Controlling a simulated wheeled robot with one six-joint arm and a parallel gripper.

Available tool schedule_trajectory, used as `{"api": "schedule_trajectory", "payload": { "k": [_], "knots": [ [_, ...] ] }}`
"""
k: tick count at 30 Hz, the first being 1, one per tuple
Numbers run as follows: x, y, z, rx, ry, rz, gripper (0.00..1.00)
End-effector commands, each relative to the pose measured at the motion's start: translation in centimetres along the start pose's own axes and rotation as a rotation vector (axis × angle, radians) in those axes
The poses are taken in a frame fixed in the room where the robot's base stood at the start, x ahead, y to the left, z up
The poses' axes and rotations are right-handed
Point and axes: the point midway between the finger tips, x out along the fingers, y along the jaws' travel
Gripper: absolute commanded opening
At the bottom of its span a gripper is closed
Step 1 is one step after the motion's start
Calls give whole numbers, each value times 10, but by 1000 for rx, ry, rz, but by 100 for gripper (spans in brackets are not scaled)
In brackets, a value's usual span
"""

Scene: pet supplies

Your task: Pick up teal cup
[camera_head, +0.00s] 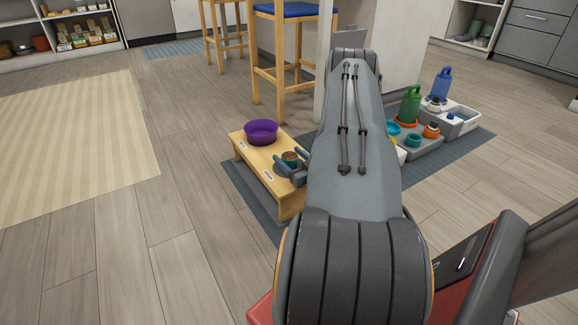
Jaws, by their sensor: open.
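A small round teal cup (290,156) with brown contents stands on a low wooden bench (251,147). My gripper (291,160) is open at the bench's near right end, with its fingers beside the cup. I cannot tell whether they touch it. My arm hides part of the bench's right side and the area behind it.
A purple bowl (261,131) sits on the bench, left of the cup. To the right, grey trays (424,146) hold green and blue bottles, teal dishes and orange items on a blue-grey mat (464,153). A wooden stool (283,55) stands behind. Floor on the left is clear.

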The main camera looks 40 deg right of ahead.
Motion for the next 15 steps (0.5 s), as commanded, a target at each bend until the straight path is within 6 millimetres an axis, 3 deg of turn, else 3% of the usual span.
{"api": "schedule_trajectory", "payload": {
  "k": [3, 12, 15],
  "knots": [
    [0, 0, -1, 0, 0, 0, 70],
    [-1, 0, -1, -1, 1, 0, 21],
    [-1, 0, -1, -1, 1, 0, 21]
  ]
}}
